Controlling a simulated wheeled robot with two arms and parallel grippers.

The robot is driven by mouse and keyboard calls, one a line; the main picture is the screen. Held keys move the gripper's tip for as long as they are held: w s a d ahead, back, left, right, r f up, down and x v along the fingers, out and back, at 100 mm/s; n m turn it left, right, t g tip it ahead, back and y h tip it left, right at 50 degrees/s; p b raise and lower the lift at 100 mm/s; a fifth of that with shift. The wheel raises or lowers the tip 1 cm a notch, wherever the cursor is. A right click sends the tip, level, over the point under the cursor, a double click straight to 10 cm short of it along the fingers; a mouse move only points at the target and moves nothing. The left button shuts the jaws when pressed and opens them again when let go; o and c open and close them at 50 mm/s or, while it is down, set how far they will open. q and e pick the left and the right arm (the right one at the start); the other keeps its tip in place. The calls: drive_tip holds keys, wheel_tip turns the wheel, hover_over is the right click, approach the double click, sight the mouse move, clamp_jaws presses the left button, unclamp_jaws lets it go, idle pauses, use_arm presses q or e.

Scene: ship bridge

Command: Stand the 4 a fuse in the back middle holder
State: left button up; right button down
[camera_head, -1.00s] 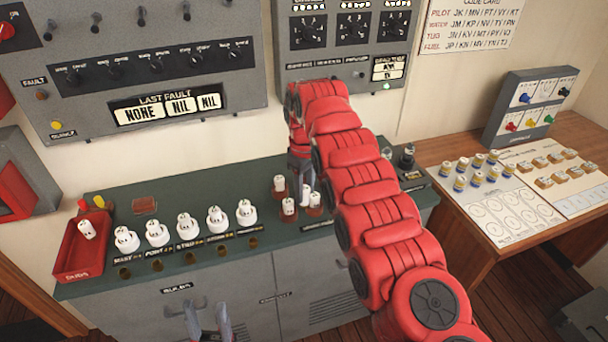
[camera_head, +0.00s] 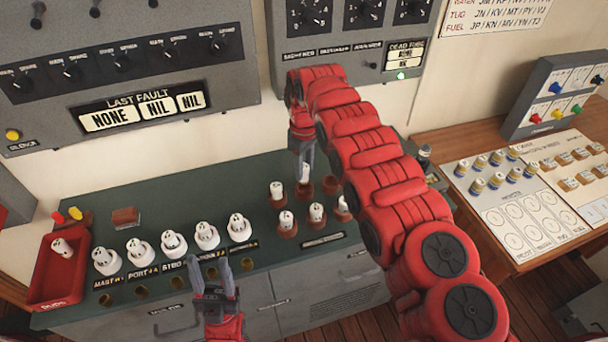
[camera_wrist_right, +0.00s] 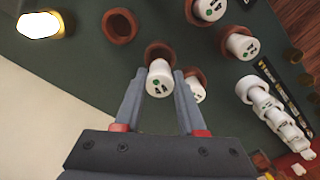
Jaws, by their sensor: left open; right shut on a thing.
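My right gripper (camera_head: 304,172) is shut on a white fuse marked 4 A with a green dot, seen in the right wrist view (camera_wrist_right: 159,80). The fuse is about upright at the back middle holder (camera_wrist_right: 157,50), a brown round socket. Its lower end overlaps this holder; I cannot tell if it is seated. The back right holder (camera_wrist_right: 119,25) is empty. The back left holder holds a white fuse (camera_head: 276,188). The front holders hold white fuses (camera_head: 286,218). My left gripper (camera_head: 213,275) is open and empty by the bench's front edge.
Several white fuses (camera_head: 172,242) stand in a labelled row left of the holders. A red tray (camera_head: 55,285) with one fuse is at the far left. A panel (camera_head: 130,70) rises behind the green bench. The wooden table (camera_head: 450,143) at right carries small parts on cards.

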drive_tip(key=shift+f, duration=0.35)
wheel_tip(320, 180, down, 4)
drive_tip(key=shift+s+r+p, duration=0.1)
drive_tip(key=shift+r+p, duration=0.15)
drive_tip(key=shift+p, duration=0.1)
drive_tip(key=shift+f, duration=0.15)
drive_tip(key=c, duration=0.5)
unclamp_jaws()
